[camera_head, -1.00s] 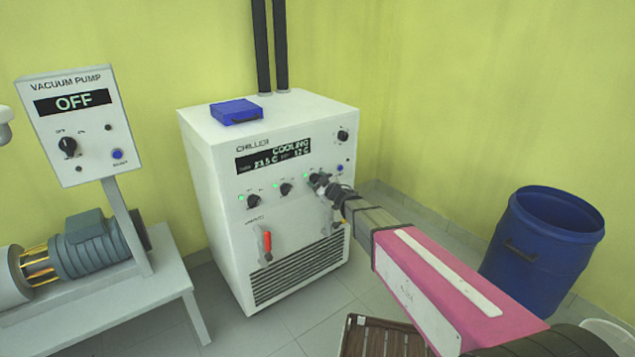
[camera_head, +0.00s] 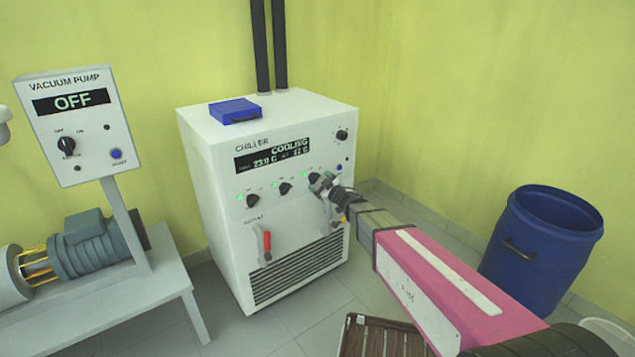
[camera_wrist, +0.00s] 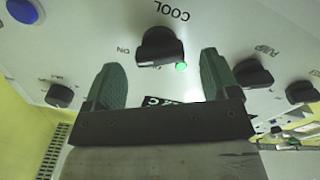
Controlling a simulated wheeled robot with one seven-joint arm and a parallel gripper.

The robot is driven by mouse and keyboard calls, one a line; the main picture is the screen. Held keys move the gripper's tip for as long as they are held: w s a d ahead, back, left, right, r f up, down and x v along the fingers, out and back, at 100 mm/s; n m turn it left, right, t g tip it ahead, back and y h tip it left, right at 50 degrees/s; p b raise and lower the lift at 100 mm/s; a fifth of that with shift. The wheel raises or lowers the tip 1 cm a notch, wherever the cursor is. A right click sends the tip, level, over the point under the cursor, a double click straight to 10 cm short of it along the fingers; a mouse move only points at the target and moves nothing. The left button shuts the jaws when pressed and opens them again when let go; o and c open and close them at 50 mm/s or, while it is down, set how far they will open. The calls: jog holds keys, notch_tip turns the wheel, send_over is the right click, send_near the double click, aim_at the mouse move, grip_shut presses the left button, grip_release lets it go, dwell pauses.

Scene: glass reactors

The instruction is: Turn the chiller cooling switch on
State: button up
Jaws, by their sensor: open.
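The white chiller (camera_head: 222,180) stands against the back wall, and its display (camera_head: 272,156) reads COOLING. Its cooling switch, a black knob (camera_wrist: 160,45) under the label COOL, shows in the wrist view with a lit green lamp (camera_wrist: 181,67) beside it. In the head view this knob (camera_head: 314,177) is partly beside my gripper (camera_head: 322,184). My gripper also shows in the wrist view (camera_wrist: 160,75), with its two green fingers apart on either side of the knob's lower part. The fingers look clear of the knob, with no grip on it.
More black knobs (camera_head: 285,188) sit on the chiller's panel, with a red-handled valve (camera_head: 267,241) below. A vacuum pump panel (camera_head: 80,125) reading OFF stands at left. A blue barrel (camera_head: 540,245) and a wooden crate (camera_head: 385,338) are at right and front.

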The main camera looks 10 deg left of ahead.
jog(key=v, duration=0.8)
jog(key=shift+d, duration=0.15)
jog(key=d+f+m+h, duration=0.3)
jog(key=d+m+h, duration=0.35)
jog(key=d, duration=0.65)
jog(key=d+f+m+h, duration=0.3)
jog(key=d+m+h, duration=0.3)
jog(key=d, duration=0.7)
jog(key=s+d+f+m+g, duration=0.1)
jog(key=s+d+f+g, duration=0.1)
jog(key=s+d+g, duration=0.3)
jog(key=s+d+f+m+g+h, duration=0.1)
jog(key=s+d+g, duration=0.4)
jog(key=s, duration=0.8)
jog(key=shift+d+f+m+g, duration=0.2)
jog(key=shift+f+m+g, duration=0.45)
jog(key=shift+f+g, duration=0.2)
